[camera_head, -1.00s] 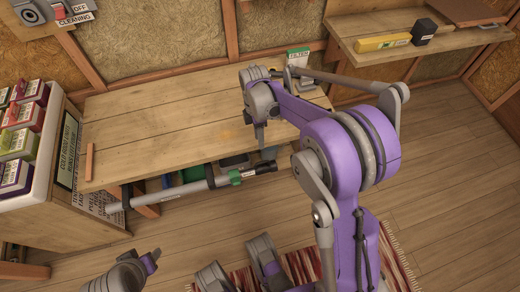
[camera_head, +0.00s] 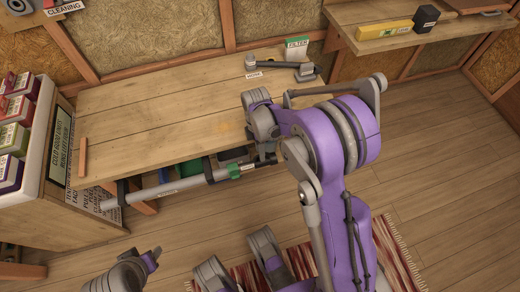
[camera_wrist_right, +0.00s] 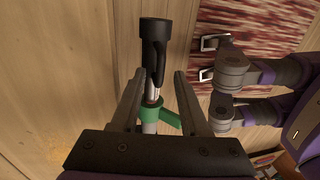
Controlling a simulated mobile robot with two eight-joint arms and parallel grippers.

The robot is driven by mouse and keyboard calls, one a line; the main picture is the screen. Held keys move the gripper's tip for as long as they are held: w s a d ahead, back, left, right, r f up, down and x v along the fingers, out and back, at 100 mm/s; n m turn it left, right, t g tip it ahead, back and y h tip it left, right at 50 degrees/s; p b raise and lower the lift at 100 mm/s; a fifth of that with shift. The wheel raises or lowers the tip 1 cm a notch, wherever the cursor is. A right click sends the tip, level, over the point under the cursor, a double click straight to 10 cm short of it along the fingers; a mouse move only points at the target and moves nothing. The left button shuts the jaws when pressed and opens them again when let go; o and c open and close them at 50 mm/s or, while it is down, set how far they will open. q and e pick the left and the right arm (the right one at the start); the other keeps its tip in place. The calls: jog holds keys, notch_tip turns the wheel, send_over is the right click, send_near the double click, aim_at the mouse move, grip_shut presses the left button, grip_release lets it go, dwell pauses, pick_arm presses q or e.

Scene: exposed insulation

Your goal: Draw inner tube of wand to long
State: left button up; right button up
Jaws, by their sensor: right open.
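The wand is a long grey tube (camera_head: 170,186) lying along the table's front edge, with a green collar (camera_head: 234,171) near its right end. In the right wrist view, the collar (camera_wrist_right: 166,119) has a green tab to one side. A short bright inner tube (camera_wrist_right: 152,93) shows between the collar and the black end piece (camera_wrist_right: 153,38). My right gripper (camera_wrist_right: 158,88) is open, its fingers on either side of the inner tube. I cannot tell if they touch it. In the head view my right arm partly hides the black end.
The wooden table top (camera_head: 150,120) is mostly clear, with a small wooden strip (camera_head: 83,157) at left and a labelled hose piece (camera_head: 285,68) at back. A filter box (camera_head: 297,48) stands behind it. A cabinet with coloured boxes is at left; a striped rug (camera_head: 395,250) lies on the floor.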

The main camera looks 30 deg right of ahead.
jog(key=shift+c, duration=0.3)
grip_shut()
dwell(1.1)
